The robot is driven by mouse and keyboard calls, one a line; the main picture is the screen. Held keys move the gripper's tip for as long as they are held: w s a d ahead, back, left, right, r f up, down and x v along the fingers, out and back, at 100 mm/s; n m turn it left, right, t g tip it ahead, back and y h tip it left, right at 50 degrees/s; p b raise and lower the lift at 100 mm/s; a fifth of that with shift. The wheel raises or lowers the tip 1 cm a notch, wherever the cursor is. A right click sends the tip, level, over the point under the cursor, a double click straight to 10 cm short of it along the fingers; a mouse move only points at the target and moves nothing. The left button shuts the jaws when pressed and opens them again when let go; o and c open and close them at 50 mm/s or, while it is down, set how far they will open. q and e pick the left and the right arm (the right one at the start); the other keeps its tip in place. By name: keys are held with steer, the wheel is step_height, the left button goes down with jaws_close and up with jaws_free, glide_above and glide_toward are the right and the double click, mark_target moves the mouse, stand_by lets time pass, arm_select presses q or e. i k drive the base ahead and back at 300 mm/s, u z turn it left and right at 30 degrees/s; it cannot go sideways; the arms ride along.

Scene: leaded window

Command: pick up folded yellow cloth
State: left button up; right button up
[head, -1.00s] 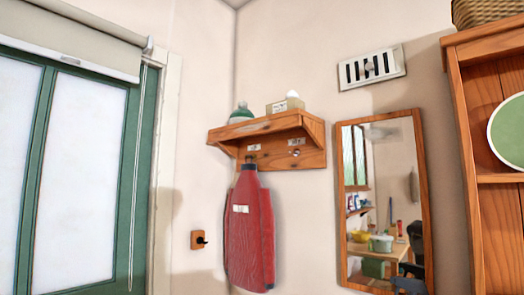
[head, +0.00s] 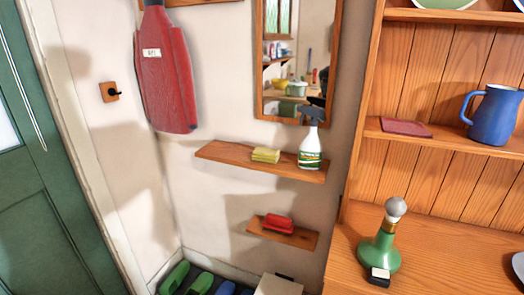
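The folded yellow cloth (head: 266,155) lies on a narrow wooden wall shelf (head: 225,153) in the middle of the head view. A white spray bottle with a green label (head: 310,150) stands on the same shelf, to the right of the cloth with a small gap. Neither of my grippers shows in the head view.
A lower small shelf (head: 304,240) holds a red object (head: 277,223). A wooden dresser (head: 345,272) at right carries a green bottle (head: 379,252) and a blue jug (head: 494,115). A mirror (head: 261,60) hangs above the shelf. Shoes (head: 201,283) are on the floor.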

mark_target(261, 154)
steer(key=u, duration=0.5)
steer(key=k, duration=0.6)
steer(key=u, duration=0.95)
steer(key=i, duration=0.9)
steer(key=z, duration=0.65)
steer(key=i, duration=0.7)
steer(key=z, duration=0.75)
